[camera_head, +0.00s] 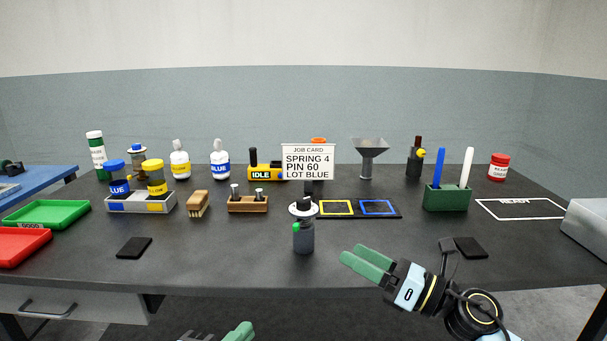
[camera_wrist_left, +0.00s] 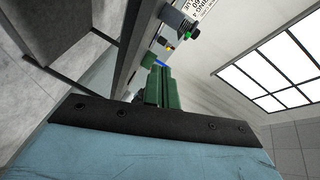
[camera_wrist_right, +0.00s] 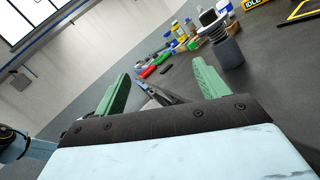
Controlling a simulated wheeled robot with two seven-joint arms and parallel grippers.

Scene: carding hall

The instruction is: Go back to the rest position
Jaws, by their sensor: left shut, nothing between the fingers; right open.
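My left gripper (camera_head: 244,328) shows only at the bottom edge of the head view, below the table front. In the left wrist view its green fingers (camera_wrist_left: 161,88) are together with nothing between them. My right gripper (camera_head: 351,253) is over the front part of the table in the head view, to the right of a dark grey cylinder device (camera_head: 303,241) and apart from it. In the right wrist view the green fingers of the right gripper (camera_wrist_right: 160,83) are spread wide and empty. The cylinder device also shows there (camera_wrist_right: 229,54), beyond the fingers.
Black pads (camera_head: 134,248) lie near the front. Red (camera_head: 20,247) and green (camera_head: 47,213) trays stand at the left.

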